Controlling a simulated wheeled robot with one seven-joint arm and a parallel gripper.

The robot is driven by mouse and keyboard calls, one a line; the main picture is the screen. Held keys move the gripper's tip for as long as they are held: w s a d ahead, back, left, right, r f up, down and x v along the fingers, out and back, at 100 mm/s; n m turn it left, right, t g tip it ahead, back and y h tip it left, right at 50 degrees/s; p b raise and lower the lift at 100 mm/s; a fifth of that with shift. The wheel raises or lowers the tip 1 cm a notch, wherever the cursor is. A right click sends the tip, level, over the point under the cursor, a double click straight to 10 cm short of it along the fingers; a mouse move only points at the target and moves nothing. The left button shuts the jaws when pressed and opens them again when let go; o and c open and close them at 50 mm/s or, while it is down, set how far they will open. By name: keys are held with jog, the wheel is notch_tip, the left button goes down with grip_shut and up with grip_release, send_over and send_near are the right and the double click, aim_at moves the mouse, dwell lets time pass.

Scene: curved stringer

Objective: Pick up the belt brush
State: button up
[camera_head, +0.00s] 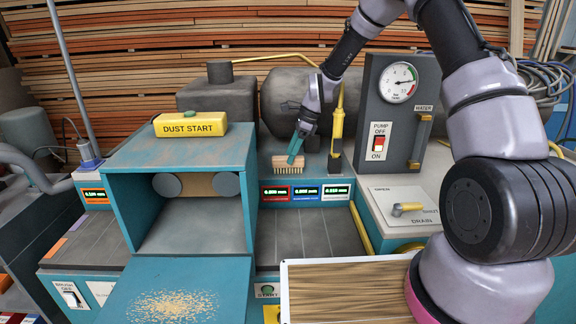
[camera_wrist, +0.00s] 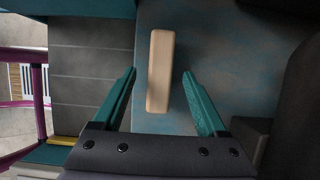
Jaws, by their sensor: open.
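The belt brush (camera_head: 288,164) has a pale wooden block with bristles below it. It stands bristles down on the teal machine top, just right of the dust box. My gripper (camera_head: 296,150) is directly above it, fingers pointing down. In the wrist view the brush's wooden back (camera_wrist: 160,72) lies lengthwise between the two teal fingers of my gripper (camera_wrist: 158,82). The fingers are open, with a gap on each side of the block. The bristles are hidden in the wrist view.
A teal open box (camera_head: 180,150) with a yellow "DUST START" block (camera_head: 190,125) stands to the left. A yellow-and-black upright post (camera_head: 336,130) is close on the right. A gauge panel (camera_head: 397,105) with a pump switch stands further right. A wooden board (camera_head: 345,292) lies in front.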

jog(key=shift+x, duration=1.55)
jog(key=shift+f, duration=0.25)
jog(key=shift+c, duration=0.3)
grip_shut()
